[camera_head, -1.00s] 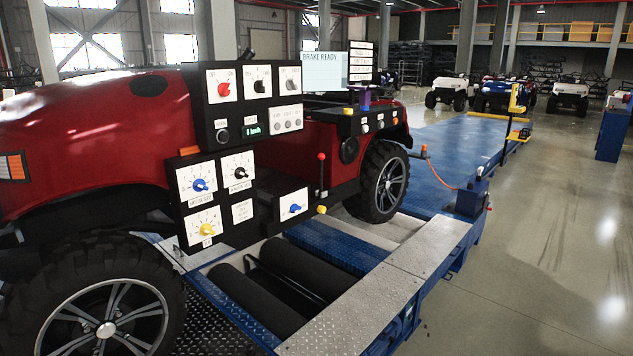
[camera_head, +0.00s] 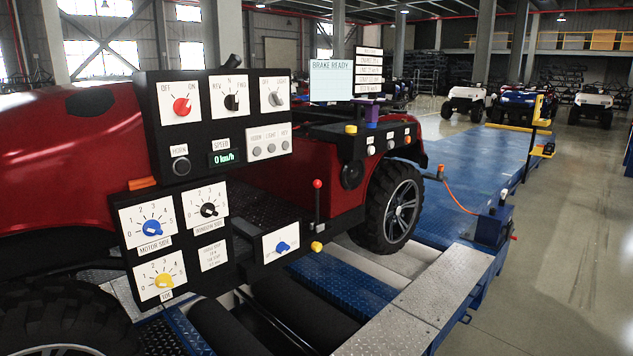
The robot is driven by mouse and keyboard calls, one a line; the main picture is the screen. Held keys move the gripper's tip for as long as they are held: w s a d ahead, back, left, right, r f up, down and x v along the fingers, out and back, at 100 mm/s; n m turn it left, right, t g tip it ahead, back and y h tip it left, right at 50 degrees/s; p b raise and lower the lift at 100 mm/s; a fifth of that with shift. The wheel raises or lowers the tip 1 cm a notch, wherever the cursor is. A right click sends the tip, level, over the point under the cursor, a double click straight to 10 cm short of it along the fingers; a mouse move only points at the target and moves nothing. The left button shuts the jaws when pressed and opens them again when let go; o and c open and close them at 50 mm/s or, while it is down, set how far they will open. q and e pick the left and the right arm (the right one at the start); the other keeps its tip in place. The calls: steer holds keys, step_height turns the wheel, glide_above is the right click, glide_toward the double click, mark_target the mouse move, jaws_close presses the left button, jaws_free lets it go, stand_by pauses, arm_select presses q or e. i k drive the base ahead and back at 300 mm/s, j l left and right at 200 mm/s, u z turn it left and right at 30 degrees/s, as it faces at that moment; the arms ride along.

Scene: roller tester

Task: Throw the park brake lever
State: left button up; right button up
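The lever (camera_head: 317,203) that looks like the park brake lever is a thin dark rod with a red ball knob on top. It stands close to upright at the right of the black control panels, beside the red vehicle's rear wheel (camera_head: 392,207). A small panel with a blue knob (camera_head: 281,247) is just left of it, and a yellow knob (camera_head: 316,246) sits near its foot. No label on the lever can be read. Neither of my grippers is in view.
Black panels (camera_head: 217,130) with dials and switches stand in front of the red vehicle (camera_head: 60,150). A screen (camera_head: 331,81) reads "BRAKE READY". Dark rollers (camera_head: 300,308) lie below the panels. A grey metal walkway (camera_head: 440,285) runs at the right, with open floor beyond.

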mark_target(318, 183)
steer(key=l+u, duration=0.1)
steer(key=u, duration=0.9)
steer(key=i+l+u, duration=0.1)
steer(key=l+u, duration=0.4)
steer(key=l, duration=0.2)
steer(key=l+u, duration=0.45)
steer(key=l, duration=0.2)
steer(key=k+l+u, duration=0.2)
steer(key=l+u, duration=0.3)
steer(key=l, duration=0.15)
